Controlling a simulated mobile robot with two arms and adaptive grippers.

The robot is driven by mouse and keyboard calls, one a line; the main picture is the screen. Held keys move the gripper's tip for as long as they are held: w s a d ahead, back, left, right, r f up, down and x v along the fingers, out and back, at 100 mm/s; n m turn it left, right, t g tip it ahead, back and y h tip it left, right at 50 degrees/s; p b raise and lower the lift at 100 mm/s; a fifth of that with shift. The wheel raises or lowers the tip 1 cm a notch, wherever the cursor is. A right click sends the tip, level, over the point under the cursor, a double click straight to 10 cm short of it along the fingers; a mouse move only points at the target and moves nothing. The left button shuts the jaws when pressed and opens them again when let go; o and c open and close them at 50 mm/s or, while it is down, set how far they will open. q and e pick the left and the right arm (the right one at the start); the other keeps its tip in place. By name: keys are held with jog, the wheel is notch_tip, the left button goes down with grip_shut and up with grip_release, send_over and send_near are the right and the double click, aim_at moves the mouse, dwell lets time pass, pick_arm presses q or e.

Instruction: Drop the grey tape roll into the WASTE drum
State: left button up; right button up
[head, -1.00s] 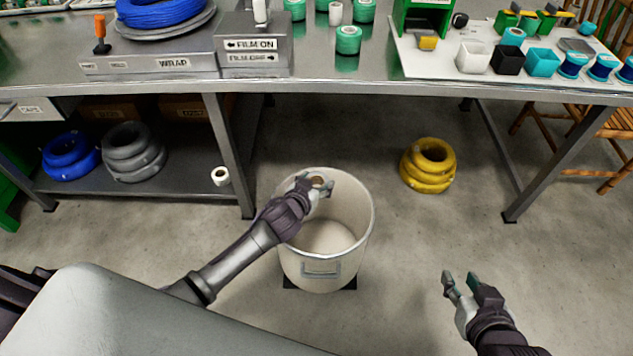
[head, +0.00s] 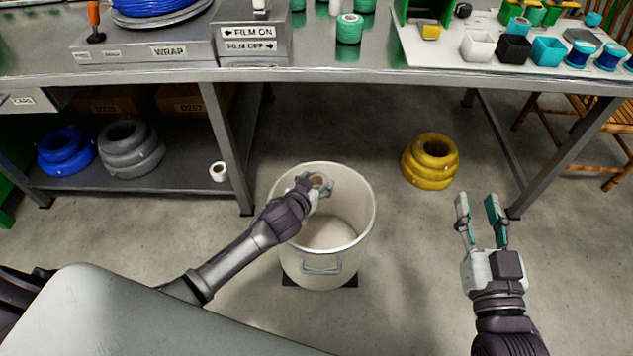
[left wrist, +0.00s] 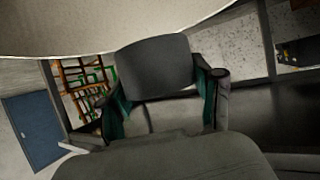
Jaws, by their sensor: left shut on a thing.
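The pale drum (head: 345,262) stands on the floor in front of the bench, open at the top. No WASTE lettering is readable on it. My left gripper (head: 322,183) is over the drum's mouth, towards its far left side. It is shut on the grey tape roll (head: 318,181), a small ring with a brownish core, partly hidden by the fingers. In the left wrist view the fingers (left wrist: 163,110) have grey surfaces between them, and a pale curved surface fills the top. My right gripper (head: 477,210) is open and empty, right of the drum.
A steel bench (head: 330,76) runs behind the drum. A yellow coil (head: 430,172) lies on the floor to the right. The lower shelf holds a blue coil (head: 66,153), a grey coil (head: 130,160) and a small white roll (head: 218,171).

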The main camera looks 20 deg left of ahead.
jog(key=shift+r, duration=0.3)
pick_arm(q)
jog(key=o, duration=1.2)
jog(key=v, duration=1.2)
